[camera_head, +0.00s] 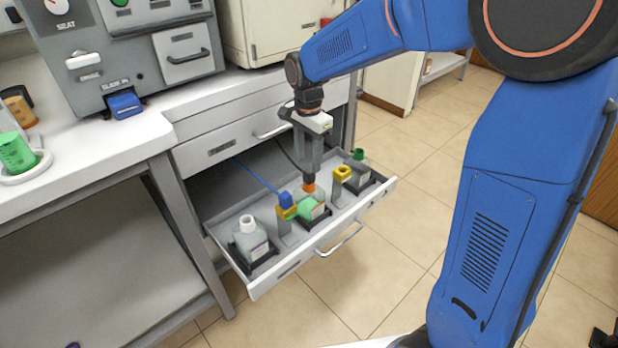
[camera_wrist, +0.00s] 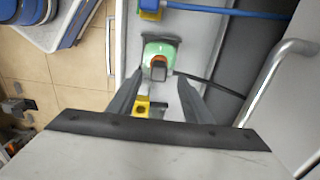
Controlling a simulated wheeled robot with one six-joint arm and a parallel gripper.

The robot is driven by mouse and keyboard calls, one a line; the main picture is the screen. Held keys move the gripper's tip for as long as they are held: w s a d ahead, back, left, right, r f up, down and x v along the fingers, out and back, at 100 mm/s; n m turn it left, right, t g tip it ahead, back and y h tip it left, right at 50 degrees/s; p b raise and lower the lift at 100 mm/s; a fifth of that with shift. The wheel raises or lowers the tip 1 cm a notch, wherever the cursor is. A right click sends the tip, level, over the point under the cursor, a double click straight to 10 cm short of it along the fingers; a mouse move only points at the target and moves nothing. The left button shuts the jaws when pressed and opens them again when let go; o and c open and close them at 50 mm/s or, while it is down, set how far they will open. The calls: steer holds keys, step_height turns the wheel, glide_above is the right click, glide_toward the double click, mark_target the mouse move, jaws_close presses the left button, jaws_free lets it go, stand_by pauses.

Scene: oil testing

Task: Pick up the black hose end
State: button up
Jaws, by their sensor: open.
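The black hose end (camera_head: 309,179) with its orange collar (camera_head: 309,188) stands on a green-topped bottle (camera_head: 313,208) in the open drawer. In the wrist view the hose end (camera_wrist: 158,70) shows from above, over the green bottle (camera_wrist: 157,48), with its black hose running off to the right. My gripper (camera_head: 309,170) points down above the bottle. In the wrist view its open fingers (camera_wrist: 158,88) lie on either side of the line to the hose end. Nothing is gripped. Whether the fingertips are level with the hose end is unclear.
The drawer (camera_head: 273,283) also holds a white-capped bottle (camera_head: 251,240), a green-capped bottle (camera_head: 358,170) and yellow holders. A blue hose end (camera_head: 286,200) sits in the left holder; the right holder (camera_head: 342,174) is empty. A closed drawer (camera_head: 228,148) overhangs behind.

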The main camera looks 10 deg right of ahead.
mark_target(309, 170)
steer(key=shift+d+f, duration=0.1)
steer(key=shift+f, duration=2.75)
steer(key=c, duration=1.1)
